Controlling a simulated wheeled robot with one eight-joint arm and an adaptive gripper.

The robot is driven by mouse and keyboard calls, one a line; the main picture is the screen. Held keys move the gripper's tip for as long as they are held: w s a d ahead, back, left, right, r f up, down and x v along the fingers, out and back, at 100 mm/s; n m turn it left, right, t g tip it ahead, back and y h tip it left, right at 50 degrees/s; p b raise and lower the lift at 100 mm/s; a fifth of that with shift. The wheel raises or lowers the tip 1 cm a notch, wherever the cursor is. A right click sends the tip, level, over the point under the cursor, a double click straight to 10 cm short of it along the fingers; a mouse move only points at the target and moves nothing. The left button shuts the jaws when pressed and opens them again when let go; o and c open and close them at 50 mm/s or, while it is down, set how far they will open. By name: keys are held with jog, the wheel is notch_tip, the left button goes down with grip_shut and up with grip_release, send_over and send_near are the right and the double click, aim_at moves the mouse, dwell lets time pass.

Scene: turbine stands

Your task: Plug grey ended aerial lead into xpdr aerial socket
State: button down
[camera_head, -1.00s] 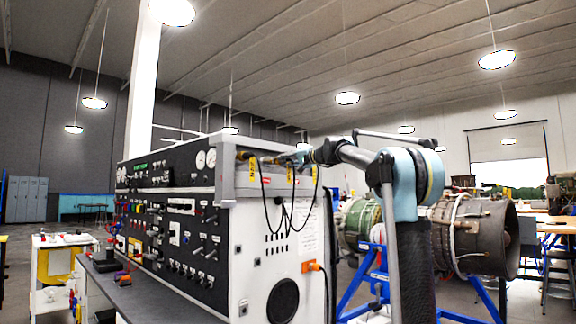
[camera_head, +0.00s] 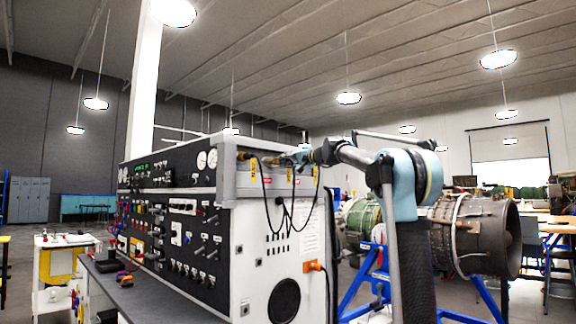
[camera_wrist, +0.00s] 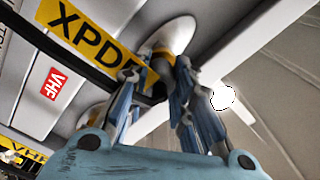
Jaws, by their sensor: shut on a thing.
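My gripper (camera_wrist: 160,76) is shut on the end of an aerial lead, just in front of a pale round socket base (camera_wrist: 172,34) beside the yellow XPDR label (camera_wrist: 85,30). The fingers hide most of the lead's end, so its grey colour and whether it is seated in the socket cannot be told. A black cable (camera_wrist: 75,62) runs across the wrist view towards the fingers. In the head view my gripper (camera_head: 304,156) is at the upper side of the white test bench (camera_head: 262,205), with black leads (camera_head: 283,205) hanging below the yellow tags.
An orange plug (camera_head: 314,266) sticks out of the bench side. A turbine engine (camera_head: 475,235) on a blue stand (camera_head: 367,275) is behind my arm.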

aim_at(287, 160)
jog(key=shift+w+a+r, duration=0.2)
jog(key=shift+w, duration=0.05)
jog(key=c, duration=1.8)
grip_release()
jog(key=o, duration=0.4)
jog(key=shift+a+f, duration=0.1)
jog(key=shift+a, duration=0.1)
jog(key=shift+o, duration=0.4)
jog(key=shift+o, duration=0.8)
jog(key=shift+f, duration=0.1)
jog(key=shift+d, duration=0.1)
jog(key=shift+v, duration=3.5)
